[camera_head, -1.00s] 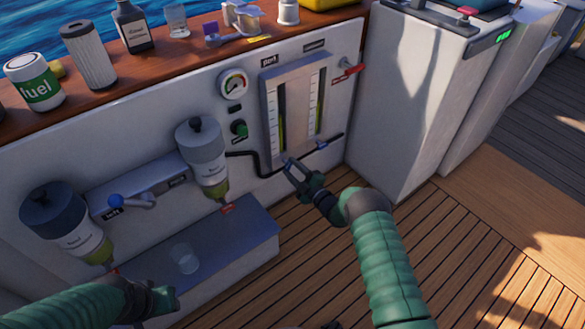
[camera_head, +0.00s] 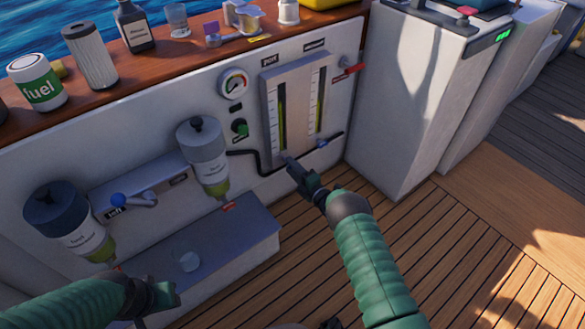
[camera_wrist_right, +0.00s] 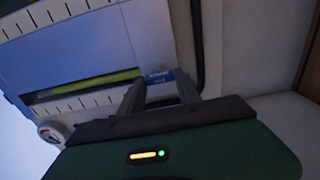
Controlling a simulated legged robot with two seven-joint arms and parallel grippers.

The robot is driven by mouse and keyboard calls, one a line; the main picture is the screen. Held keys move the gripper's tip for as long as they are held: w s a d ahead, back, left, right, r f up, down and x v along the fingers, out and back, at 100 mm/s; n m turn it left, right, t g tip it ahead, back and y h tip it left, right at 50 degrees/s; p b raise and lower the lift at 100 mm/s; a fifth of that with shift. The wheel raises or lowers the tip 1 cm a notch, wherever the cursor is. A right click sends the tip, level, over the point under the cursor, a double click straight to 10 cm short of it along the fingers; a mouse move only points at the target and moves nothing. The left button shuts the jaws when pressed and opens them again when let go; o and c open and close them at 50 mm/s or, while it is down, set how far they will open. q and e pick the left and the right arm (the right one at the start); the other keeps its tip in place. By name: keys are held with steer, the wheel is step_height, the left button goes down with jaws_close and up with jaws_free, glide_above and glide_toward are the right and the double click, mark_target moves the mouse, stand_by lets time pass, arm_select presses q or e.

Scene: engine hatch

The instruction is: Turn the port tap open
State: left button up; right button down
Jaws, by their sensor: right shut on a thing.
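The port tap, a small blue handle (camera_wrist_right: 160,76), sits at the foot of the port gauge (camera_head: 283,115), under the "port" label. The jaws largely hide it in the head view. My right gripper (camera_head: 288,162) is at the foot of that gauge. In the right wrist view its two fingers (camera_wrist_right: 160,92) lie on either side of the blue handle, shut on it. The handle's exact angle is hard to tell. My left gripper (camera_head: 165,296) is at the lower left, away from the tap; its fingertips are too unclear to judge.
The starboard gauge (camera_head: 318,100) and its blue tap (camera_head: 322,143) are just to the right. A black hose (camera_head: 262,165) runs close to the port tap. Two filter bowls (camera_head: 205,160) hang to the left above a grey step (camera_head: 235,235). The deck in front is clear.

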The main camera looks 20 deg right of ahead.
steer(key=shift+s+a+f, duration=0.15)
steer(key=shift+f, duration=0.15)
steer(key=c, duration=0.9)
jaws_free()
steer(key=shift+o, duration=0.3)
steer(key=shift+r, duration=0.1)
steer(key=shift+r, duration=0.1)
steer(key=p+v, duration=0.8)
steer(key=v, duration=0.8)
steer(key=shift+s+d+p, duration=0.2)
steer(key=shift+s+p, duration=0.15)
steer(key=shift+p, duration=0.05)
